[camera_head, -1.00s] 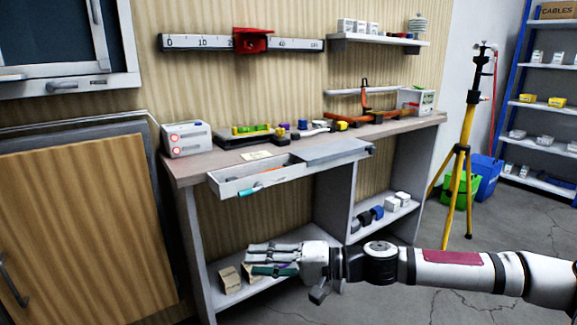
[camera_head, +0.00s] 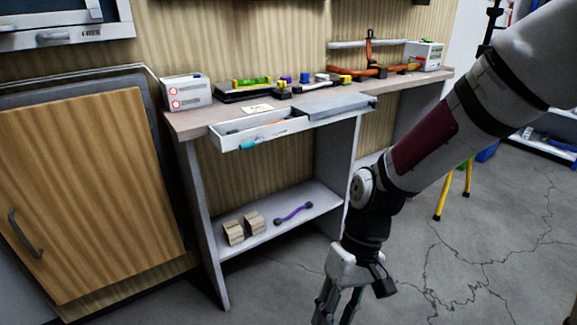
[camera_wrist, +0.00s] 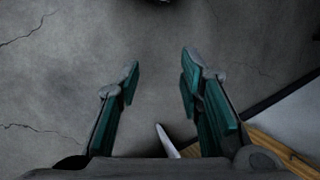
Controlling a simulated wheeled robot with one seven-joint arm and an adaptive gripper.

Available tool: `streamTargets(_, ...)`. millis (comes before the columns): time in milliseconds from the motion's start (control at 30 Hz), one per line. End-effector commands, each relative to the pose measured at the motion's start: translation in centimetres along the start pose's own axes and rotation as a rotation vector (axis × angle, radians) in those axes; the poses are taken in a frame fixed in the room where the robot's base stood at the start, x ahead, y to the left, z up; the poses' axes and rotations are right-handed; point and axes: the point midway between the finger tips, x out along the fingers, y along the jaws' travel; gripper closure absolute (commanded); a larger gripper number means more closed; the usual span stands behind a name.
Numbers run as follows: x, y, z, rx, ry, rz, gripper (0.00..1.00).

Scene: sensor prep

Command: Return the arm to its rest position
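My gripper (camera_head: 338,306) hangs down in front of the bench at the bottom of the head view, its fingertips cut off by the frame edge. In the wrist view, my gripper (camera_wrist: 160,64) has its two green-padded fingers spread apart over bare grey floor, with nothing held between them. A pale pointed strip (camera_wrist: 166,142) shows low between the fingers; I cannot tell what it is. My arm slants from the upper right down to the gripper, hiding part of the bench's right side.
The workbench (camera_head: 195,123) has an open drawer (camera_head: 262,133) jutting forward. Its lower shelf (camera_head: 268,229) carries two wooden blocks (camera_head: 244,229) and a purple bar-like piece (camera_head: 293,213). A wooden cabinet door (camera_head: 90,195) stands left. Cracked floor (camera_head: 470,260) lies open at right.

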Motion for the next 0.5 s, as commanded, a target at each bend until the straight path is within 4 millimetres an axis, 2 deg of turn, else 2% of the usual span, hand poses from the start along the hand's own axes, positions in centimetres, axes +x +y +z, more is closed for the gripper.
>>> streamTargets(233,-4.9,1.7,4.7,0.101,0.013,0.201,0.66)
streamTargets(500,-9.8,1.5,10.5,0.218,0.086,0.326,0.66)
